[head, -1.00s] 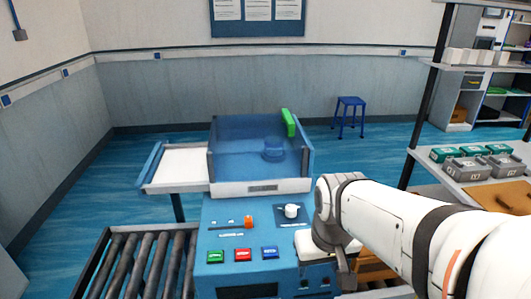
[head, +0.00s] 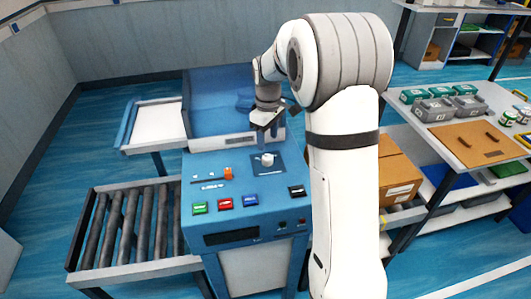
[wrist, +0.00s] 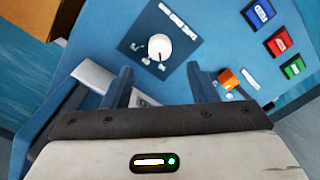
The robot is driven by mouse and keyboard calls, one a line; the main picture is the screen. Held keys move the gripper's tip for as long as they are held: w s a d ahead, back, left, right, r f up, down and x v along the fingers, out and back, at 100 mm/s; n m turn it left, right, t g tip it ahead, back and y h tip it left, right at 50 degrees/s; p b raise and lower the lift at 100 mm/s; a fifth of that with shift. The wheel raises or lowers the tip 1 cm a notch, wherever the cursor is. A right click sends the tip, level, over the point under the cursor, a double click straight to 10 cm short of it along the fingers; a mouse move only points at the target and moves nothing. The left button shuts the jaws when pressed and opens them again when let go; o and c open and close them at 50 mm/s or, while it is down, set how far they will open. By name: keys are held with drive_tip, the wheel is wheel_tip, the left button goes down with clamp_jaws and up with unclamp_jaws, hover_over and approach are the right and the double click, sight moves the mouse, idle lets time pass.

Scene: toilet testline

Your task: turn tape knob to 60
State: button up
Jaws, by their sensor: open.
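The white round knob (head: 267,160) stands on a dark blue square plate (head: 280,166) on the blue machine's sloping panel. In the wrist view the knob (wrist: 158,47) has small white marks around its lower left side, too small to read. My gripper (head: 266,134) is above and just behind the knob in the head view, pointing down. In the wrist view my gripper (wrist: 160,80) is open, with its two fingers spread below the knob in the picture. Nothing is between the fingers, and the knob appears apart from them.
An orange slider or knob (head: 228,173) sits left of the plate. Green (head: 199,208), red (head: 225,203) and blue (head: 250,200) buttons line the panel front, with a black one (head: 297,191) at right.

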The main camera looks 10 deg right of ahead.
sight(267, 157)
wheel_tip(267, 157, down, 8)
drive_tip(key=shift+r+p, duration=0.1)
drive_tip(key=shift+p, duration=0.65)
drive_tip(key=shift+c, duration=0.2)
drive_tip(key=c, duration=0.9)
